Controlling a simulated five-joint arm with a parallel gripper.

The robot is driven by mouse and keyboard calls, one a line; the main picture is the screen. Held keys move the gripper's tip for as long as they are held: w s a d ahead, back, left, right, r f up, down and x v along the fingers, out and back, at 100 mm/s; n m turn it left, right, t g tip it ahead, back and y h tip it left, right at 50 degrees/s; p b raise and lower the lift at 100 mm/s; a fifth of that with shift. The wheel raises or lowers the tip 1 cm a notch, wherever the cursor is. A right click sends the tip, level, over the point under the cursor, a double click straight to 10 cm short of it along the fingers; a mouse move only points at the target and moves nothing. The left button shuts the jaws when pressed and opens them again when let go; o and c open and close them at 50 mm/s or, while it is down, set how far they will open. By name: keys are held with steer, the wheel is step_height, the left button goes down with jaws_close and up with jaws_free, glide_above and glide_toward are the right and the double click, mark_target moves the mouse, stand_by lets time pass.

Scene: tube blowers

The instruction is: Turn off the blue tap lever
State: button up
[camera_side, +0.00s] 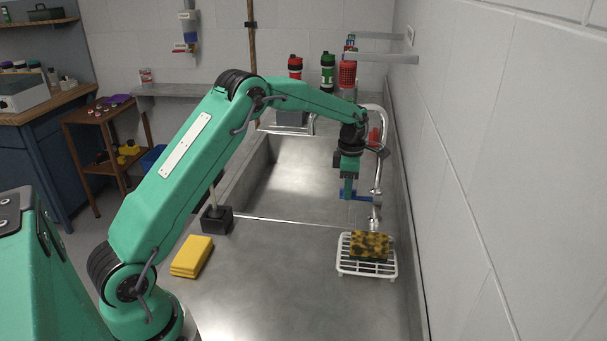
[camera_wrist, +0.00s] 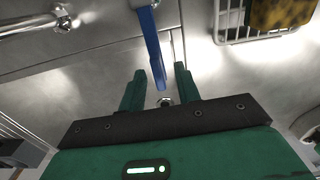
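The blue tap lever (camera_side: 362,197) sticks out sideways from the chrome tap pipework (camera_side: 377,200) at the right of the sink. In the wrist view the blue lever (camera_wrist: 152,45) runs down from the top edge, and its free end lies between my two fingers in the picture. My gripper (camera_side: 347,192) points down at the lever's free end. In the wrist view my gripper (camera_wrist: 160,70) is open, with a gap on both sides of the lever. I cannot tell whether either finger touches it. A red part (camera_side: 374,137) shows farther back on the pipework, partly behind my wrist.
A white wire rack (camera_side: 345,268) with a yellow-black sponge (camera_side: 370,245) stands just in front of the tap. The sink basin (camera_side: 290,165) lies to the left. The wall (camera_side: 480,150) rises close on the right. Yellow cloths (camera_side: 192,256) lie on the counter.

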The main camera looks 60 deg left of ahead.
steer(key=shift+r, duration=0.1)
steer(key=shift+r, duration=3.8)
